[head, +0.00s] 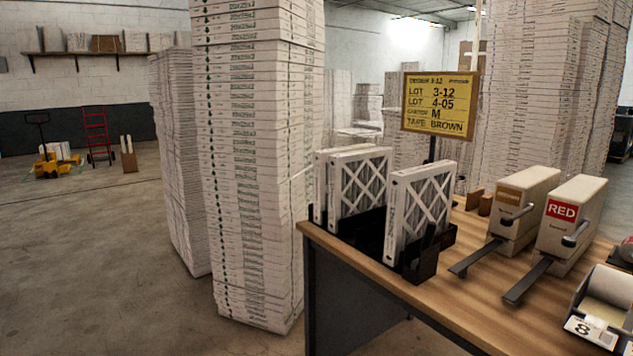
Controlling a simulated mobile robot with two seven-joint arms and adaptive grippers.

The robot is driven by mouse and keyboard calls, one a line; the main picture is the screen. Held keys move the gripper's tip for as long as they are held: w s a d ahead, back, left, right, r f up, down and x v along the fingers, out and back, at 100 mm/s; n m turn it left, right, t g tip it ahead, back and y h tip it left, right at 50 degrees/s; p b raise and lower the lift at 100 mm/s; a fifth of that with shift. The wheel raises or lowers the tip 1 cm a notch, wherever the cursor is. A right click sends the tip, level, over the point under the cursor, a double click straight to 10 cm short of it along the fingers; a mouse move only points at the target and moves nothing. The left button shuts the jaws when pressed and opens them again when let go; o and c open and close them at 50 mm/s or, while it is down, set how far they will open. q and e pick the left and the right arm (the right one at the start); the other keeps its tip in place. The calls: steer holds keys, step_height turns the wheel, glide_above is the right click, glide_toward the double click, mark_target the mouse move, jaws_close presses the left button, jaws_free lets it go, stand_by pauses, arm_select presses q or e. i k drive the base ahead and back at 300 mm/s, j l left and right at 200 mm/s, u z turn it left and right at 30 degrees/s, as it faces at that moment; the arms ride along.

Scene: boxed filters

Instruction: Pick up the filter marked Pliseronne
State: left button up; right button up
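Several white pleated filters stand upright in a black rack (425,262) on the wooden table. The nearest filter (423,205) has lattice bars on its face and small print down its left edge, too small to read. Another filter (360,185) stands behind it to the left, and a further white filter (320,190) is partly hidden at the rack's left end. I cannot make out the name Pliseronne on any of them. Neither of my grippers is in view.
Tall stacks of white boxes (255,170) stand left of the table (395,292). A yellow sign (440,104) rises behind the rack. Two boxy dispensers (572,215), one labelled RED, and a label roll (605,290) occupy the table's right side. Open floor lies at far left.

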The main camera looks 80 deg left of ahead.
mark_target(359, 181)
steer(key=j+u, duration=0.1)
steer(key=u, duration=0.3)
steer(key=j+u, duration=0.15)
steer(key=u, duration=0.3)
steer(key=j+u, duration=0.1)
steer(key=u, duration=0.3)
steer(key=j+u, duration=0.1)
steer(key=u, duration=0.3)
steer(key=i+j, duration=0.15)
steer(key=j, duration=0.2)
steer(key=i+j, duration=0.15)
steer(key=j, duration=0.15)
steer(key=i+j, duration=0.15)
steer(key=j, duration=0.2)
steer(key=u, duration=0.05)
